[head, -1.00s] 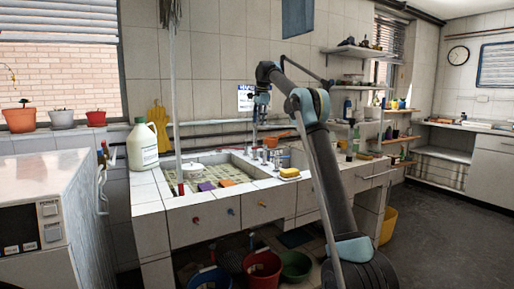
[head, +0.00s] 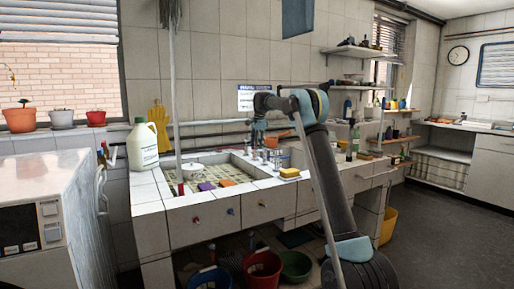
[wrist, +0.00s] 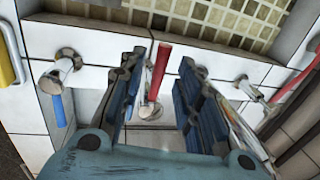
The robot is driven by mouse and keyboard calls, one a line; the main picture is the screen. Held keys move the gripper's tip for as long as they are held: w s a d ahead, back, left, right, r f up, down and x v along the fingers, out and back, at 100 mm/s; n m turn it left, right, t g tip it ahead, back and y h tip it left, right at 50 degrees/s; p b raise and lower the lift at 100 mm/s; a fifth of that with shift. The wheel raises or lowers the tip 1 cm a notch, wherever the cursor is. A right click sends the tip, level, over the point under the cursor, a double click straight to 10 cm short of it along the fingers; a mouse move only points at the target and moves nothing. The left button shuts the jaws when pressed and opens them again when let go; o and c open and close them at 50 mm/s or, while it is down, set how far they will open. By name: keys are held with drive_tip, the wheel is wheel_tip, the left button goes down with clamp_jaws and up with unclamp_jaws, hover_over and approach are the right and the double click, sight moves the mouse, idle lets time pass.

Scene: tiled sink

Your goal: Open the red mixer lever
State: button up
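In the wrist view, a red lever (wrist: 159,72) on a chrome tap body stands between the two blue fingers of my gripper (wrist: 161,84). The fingers are open, with gaps visible on both sides of the lever. Another red lever (wrist: 294,87) is at the right edge, outside the fingers. A blue lever (wrist: 58,106) on a chrome fitting is to the left. In the head view, my gripper (head: 258,138) points down over the taps at the sink's back edge; the lever there is too small to make out.
A yellow sponge (head: 289,173) lies on the right rim. A white jug (head: 142,145) stands at the left. In the wrist view, a yellow thing (wrist: 10,55) is at the left edge.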

drive_tip(key=shift+f, duration=0.15)
drive_tip(key=shift+c, duration=0.2)
clamp_jaws()
drive_tip(key=shift+a, duration=0.1)
